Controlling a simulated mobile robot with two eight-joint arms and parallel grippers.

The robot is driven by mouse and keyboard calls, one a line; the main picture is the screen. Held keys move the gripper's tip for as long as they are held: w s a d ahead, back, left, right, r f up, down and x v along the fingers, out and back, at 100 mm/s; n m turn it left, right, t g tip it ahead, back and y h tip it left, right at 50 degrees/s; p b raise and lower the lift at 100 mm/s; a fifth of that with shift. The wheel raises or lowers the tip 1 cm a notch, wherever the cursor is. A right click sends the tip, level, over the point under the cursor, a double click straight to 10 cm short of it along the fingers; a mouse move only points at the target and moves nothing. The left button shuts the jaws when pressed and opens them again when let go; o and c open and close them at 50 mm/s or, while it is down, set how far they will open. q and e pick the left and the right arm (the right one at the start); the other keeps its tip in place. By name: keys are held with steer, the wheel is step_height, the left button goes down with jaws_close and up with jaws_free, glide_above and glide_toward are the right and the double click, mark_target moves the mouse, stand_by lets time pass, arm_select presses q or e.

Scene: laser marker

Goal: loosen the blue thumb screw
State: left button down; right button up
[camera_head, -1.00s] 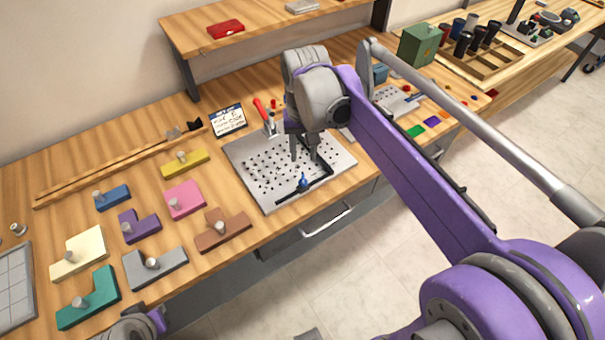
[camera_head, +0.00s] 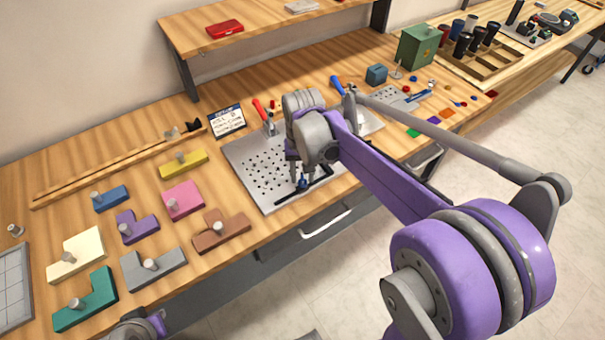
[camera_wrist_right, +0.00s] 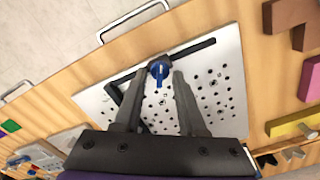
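The blue thumb screw (camera_head: 303,183) sits at the front edge of the perforated metal plate (camera_head: 251,181), on a black L-shaped bar (camera_head: 288,198). In the right wrist view the blue thumb screw (camera_wrist_right: 159,70) shows between and just beyond the two fingertips. My right gripper (camera_head: 302,174) points down over the plate near the screw. In the right wrist view the right gripper (camera_wrist_right: 161,80) has its fingers apart on either side of the screw; I see a gap beside them. Part of my left arm shows at the bottom left of the head view; its fingers are out of sight.
A red-handled clamp (camera_head: 264,117) stands at the plate's back. Several colored blocks with knobs, such as the pink block (camera_head: 183,200) and brown block (camera_head: 221,234), lie left of the plate. A second plate (camera_head: 367,124) with a blue-handled clamp lies to the right.

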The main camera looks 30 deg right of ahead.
jaws_close()
stand_by(0.6)
steer(key=n, duration=0.4)
steer(key=shift+n, duration=0.4)
steer(key=n, duration=0.5)
steer(key=shift+b, duration=0.35)
steer(key=n, duration=0.7)
steer(key=shift+n, duration=0.3)
steer(key=n, duration=0.6)
steer(key=shift+n, duration=0.4)
